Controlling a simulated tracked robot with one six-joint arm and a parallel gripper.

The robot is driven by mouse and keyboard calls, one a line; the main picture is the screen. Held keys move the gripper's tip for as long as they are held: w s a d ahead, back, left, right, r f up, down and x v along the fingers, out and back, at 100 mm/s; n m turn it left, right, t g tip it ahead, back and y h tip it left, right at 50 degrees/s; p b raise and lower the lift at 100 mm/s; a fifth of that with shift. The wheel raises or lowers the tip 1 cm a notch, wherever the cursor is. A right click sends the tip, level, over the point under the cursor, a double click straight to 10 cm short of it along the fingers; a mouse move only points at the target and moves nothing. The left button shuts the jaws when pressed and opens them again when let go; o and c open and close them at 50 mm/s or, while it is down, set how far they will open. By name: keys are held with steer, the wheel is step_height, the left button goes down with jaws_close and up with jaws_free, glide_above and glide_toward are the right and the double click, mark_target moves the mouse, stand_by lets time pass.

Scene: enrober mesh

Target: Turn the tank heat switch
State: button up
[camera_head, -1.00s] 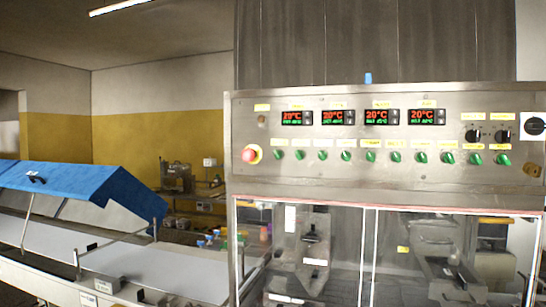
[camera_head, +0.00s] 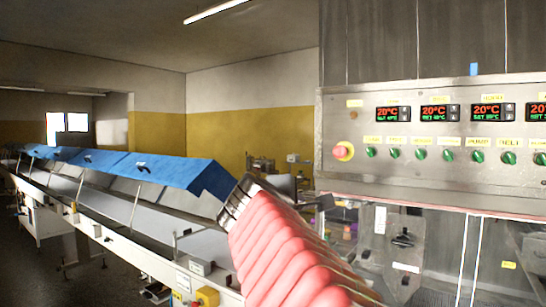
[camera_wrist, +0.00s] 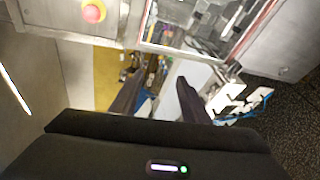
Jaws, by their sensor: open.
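The steel control panel (camera_head: 335,115) stands at the right in the head view. A row of green switches crosses it, among them one near the red button (camera_head: 371,152) and one further right (camera_head: 478,156). The small yellow labels are too blurred to tell which switch is the tank heat one. My gripper (camera_wrist: 161,78) shows in the wrist view as two dark fingers, open and empty, apart from the panel. The wrist view shows only the panel's corner with the red button (camera_wrist: 93,12); no green switch shows there.
Red-lit temperature displays (camera_head: 394,113) sit above the switches. The red stop button (camera_head: 343,151) is at the panel's left. Glass doors (camera_head: 430,240) lie below. A long conveyor with blue covers (camera_head: 150,170) runs along the left. My red-sleeved arm rises in front of the doors.

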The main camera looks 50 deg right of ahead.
mark_target(370, 153)
steer(key=s+d+r+n+g+h, duration=0.1)
steer(key=s+d+r+g+h, duration=0.2)
steer(key=s+d+r, duration=0.4)
step_height(370, 153, up, 6)
steer(key=d+h, duration=0.1)
steer(key=d, duration=0.1)
steer(key=shift+d+f+n+h, duration=0.25)
steer(key=shift+d+n+h, duration=0.05)
steer(key=shift+n, duration=0.1)
steer(key=shift+d, duration=0.1)
steer(key=d, duration=0.4)
steer(key=w+d, duration=0.1)
steer(key=d, duration=0.4)
steer(key=w+d, duration=0.1)
steer(key=d, duration=0.3)
steer(key=shift+d, duration=0.3)
steer(key=shift+c, duration=0.7)
steer(key=shift+s, duration=0.1)
steer(key=c, duration=0.9)
